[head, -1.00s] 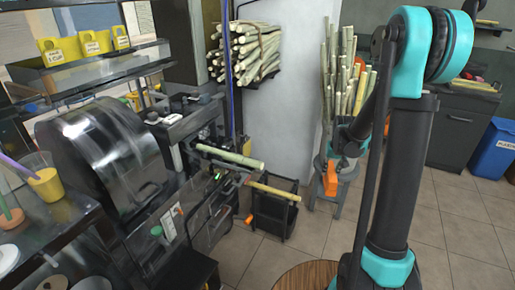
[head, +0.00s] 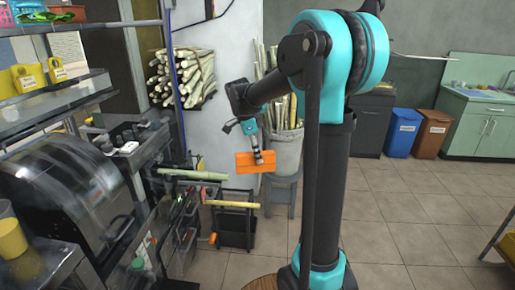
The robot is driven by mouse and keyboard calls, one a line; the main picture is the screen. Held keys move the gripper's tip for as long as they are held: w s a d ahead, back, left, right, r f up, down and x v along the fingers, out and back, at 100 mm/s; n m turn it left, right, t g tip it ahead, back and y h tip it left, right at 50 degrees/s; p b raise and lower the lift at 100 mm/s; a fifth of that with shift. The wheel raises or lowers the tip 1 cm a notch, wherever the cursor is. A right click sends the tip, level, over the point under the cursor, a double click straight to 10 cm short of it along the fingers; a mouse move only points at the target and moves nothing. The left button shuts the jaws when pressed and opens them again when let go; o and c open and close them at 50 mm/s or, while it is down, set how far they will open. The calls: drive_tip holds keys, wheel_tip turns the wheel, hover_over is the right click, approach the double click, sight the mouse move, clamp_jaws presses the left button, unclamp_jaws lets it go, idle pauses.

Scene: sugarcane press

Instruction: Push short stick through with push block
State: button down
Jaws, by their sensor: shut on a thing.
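An orange push block (head: 246,164) is held by my gripper (head: 258,155) in the middle of the head view. The gripper is shut on the block, at a point above and to the right of the press outlet. A pale green cane stick (head: 192,174) lies roughly level at the right side of the press (head: 75,185). A second, yellowish stick (head: 232,204) lies a little lower and further right. The block is apart from both sticks in the picture. The inner ends of the sticks, toward the press, are hard to make out.
A black bin or cart (head: 236,230) stands under the sticks. A grey bucket of upright canes (head: 285,150) stands on a stool (head: 283,195) behind the block. Bundled canes (head: 183,78) hang on the wall.

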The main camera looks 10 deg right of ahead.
sight(252, 164)
drive_tip(key=r+m, duration=0.1)
drive_tip(key=s+r+m, duration=0.1)
drive_tip(key=r+m, duration=0.1)
drive_tip(key=shift+s+r+g, duration=0.15)
drive_tip(key=shift+s+g, duration=0.05)
drive_tip(key=shift+g, duration=0.1)
drive_tip(key=shift+w+a+f, duration=0.1)
drive_tip(key=shift+a+f, duration=0.25)
drive_tip(key=shift+f, duration=0.5)
drive_tip(key=shift+w+a+f, duration=0.1)
drive_tip(key=shift+a+f, duration=0.2)
drive_tip(key=shift+f, duration=0.55)
drive_tip(key=shift+w+a+f, duration=0.1)
drive_tip(key=shift+a+f, duration=0.25)
drive_tip(key=shift+f, duration=1.85)
